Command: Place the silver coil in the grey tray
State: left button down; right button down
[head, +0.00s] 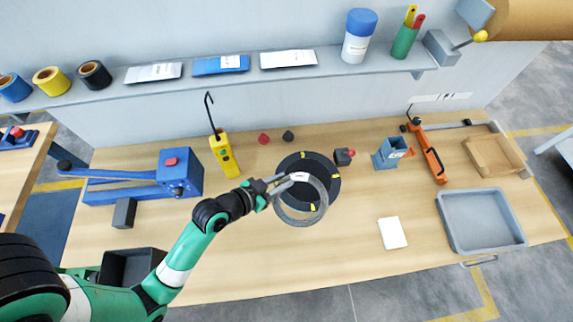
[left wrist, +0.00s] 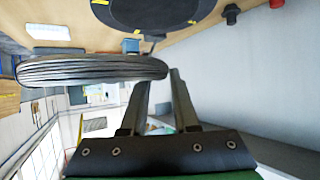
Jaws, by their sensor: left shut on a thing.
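The silver coil (head: 286,213) is a ring of grey wire with a white label, held over the black round turntable (head: 322,166) with yellow marks. My left gripper (head: 290,180) is shut on the coil's rim near the label. In the left wrist view the coil (left wrist: 75,70) shows edge-on at the fingertips (left wrist: 160,75), apart from the black disc (left wrist: 150,12). The grey tray (head: 482,218) lies at the right of the bench and looks empty. My right gripper is not in view.
A white card (head: 392,232) lies between turntable and tray. A blue dispenser (head: 388,154), an orange tool (head: 430,153) and a cardboard box (head: 493,155) stand behind. A yellow controller (head: 224,156) and a blue machine (head: 180,172) are at left. The bench front near the card is clear.

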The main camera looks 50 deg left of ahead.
pick_arm(q)
jog(key=shift+s+d+r, duration=0.75)
jog(key=shift+s+d, duration=0.1)
jog(key=shift+s, duration=0.2)
